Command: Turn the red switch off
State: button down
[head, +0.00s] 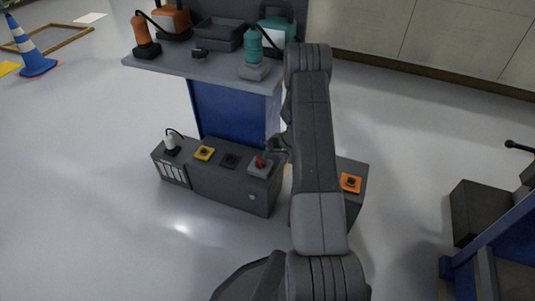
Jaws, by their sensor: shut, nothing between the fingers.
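The red switch (260,162) sits on a pale square base on top of a low grey cabinet. It is small in the head view, and I cannot tell which position it is in. My gripper (270,149) is shut and empty, just right of the red switch and very close to it. I cannot tell whether the fingertips touch it. My arm covers the part of the cabinet to the right of the switch.
On the low cabinet (232,192) stand a yellow switch (204,153), a dark switch (230,160) and an orange switch (350,182). A shelf (190,65) behind holds orange and teal devices and a grey tray (216,35).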

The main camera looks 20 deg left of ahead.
jog(key=p+v, duration=0.3)
jog(key=v, duration=1)
jog(key=b+x, duration=0.3)
jog(key=x, duration=1.1)
jog(key=shift+b, duration=0.3)
jog(key=shift+d+r, duration=0.15)
jog(key=shift+r, duration=0.1)
